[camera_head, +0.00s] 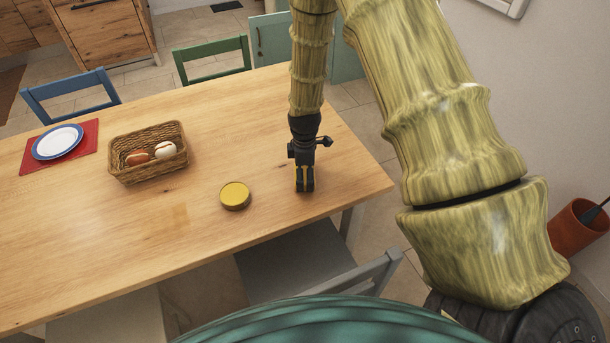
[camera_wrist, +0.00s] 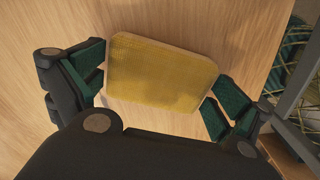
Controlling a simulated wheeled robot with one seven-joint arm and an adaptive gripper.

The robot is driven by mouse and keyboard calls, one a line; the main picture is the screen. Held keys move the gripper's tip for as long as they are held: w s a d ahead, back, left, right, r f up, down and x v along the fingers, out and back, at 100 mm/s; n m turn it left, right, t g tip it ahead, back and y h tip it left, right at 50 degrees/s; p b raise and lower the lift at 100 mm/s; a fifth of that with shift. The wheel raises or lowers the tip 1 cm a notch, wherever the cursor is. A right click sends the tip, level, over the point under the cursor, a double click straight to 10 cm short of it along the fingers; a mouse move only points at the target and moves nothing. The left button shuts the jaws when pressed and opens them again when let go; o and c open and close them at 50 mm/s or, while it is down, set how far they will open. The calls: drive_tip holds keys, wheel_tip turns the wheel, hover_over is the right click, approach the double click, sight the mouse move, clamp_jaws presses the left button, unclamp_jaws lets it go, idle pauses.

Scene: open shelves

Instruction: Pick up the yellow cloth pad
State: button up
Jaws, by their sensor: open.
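The yellow cloth pad (camera_wrist: 160,73) shows in the wrist view as a rounded rectangle with a woven face, against the wooden table. My gripper (camera_wrist: 158,86) is open, with one dark green finger pad by the pad's left edge and the other by its right edge. The fingers are very near its edges; I cannot tell whether they touch. In the head view my gripper (camera_head: 305,188) points down at the table's right part. There the pad is mostly or wholly hidden by the gripper.
A round yellow-topped tin (camera_head: 235,195) stands left of my gripper on the table (camera_head: 90,240). Further left are a wicker basket (camera_head: 150,172) with items in it and a blue-rimmed plate (camera_head: 58,142) on a red mat (camera_head: 88,146). A grey chair (camera_head: 300,265) stands at the near edge.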

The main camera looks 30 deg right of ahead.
drive_tip(key=shift+c, duration=0.4)
drive_tip(key=c, duration=0.7)
drive_tip(key=shift+r+b, duration=0.5)
drive_tip(key=shift+r, duration=0.6)
drive_tip(key=s+a+r+b, duration=0.1)
drive_tip(key=s, duration=0.4)
drive_tip(key=s+a+r+b, duration=0.1)
drive_tip(key=s+a, duration=0.1)
drive_tip(key=s, duration=0.3)
drive_tip(key=s+a+b, duration=0.1)
drive_tip(key=s, duration=0.4)
drive_tip(key=shift+s+a+r+b, duration=0.15)
drive_tip(key=shift+a+r+b, duration=0.05)
drive_tip(key=shift+r+b, duration=0.2)
drive_tip(key=o, duration=0.5)
drive_tip(key=c, duration=0.3)
